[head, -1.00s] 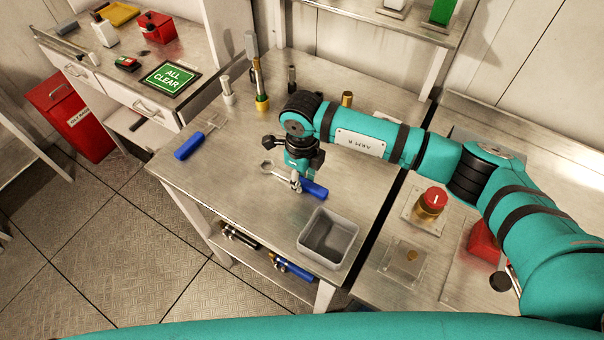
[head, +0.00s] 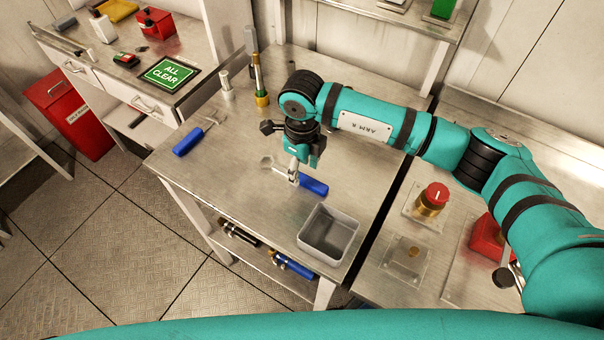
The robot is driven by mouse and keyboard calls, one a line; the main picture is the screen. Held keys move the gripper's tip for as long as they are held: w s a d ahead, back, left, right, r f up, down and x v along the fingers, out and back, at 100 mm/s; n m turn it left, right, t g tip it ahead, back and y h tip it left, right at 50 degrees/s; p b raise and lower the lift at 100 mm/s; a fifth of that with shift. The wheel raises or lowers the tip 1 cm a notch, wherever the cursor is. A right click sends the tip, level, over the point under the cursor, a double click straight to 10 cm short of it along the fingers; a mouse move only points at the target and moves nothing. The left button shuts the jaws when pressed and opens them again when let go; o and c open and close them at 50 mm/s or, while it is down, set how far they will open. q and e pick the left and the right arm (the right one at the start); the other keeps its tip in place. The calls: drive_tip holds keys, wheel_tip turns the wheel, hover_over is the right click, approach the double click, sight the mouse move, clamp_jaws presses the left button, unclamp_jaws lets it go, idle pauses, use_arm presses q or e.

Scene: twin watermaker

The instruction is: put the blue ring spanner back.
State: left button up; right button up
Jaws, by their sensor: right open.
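A spanner with a blue handle (head: 313,186) lies on the steel workbench (head: 235,185). Its metal head points left, and my right gripper hides part of its shank. My right gripper (head: 293,178) is open, with its fingers pointing down at the shank next to the blue handle. I cannot tell whether the fingers touch it. A second blue-handled tool (head: 187,141) lies near the bench's left edge, its metal end pointing up and right. My left gripper is not in view.
An open grey bin (head: 328,234) stands at the bench's front right. Upright fittings (head: 260,85) stand at the back. More tools (head: 292,265) lie on the shelf below. A red-topped knob (head: 433,196) stands on the right bench. The bench's left middle is clear.

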sight(302, 176)
wheel_tip(302, 176, up, 9)
drive_tip(key=b, duration=0.2)
drive_tip(key=shift+b, duration=0.3)
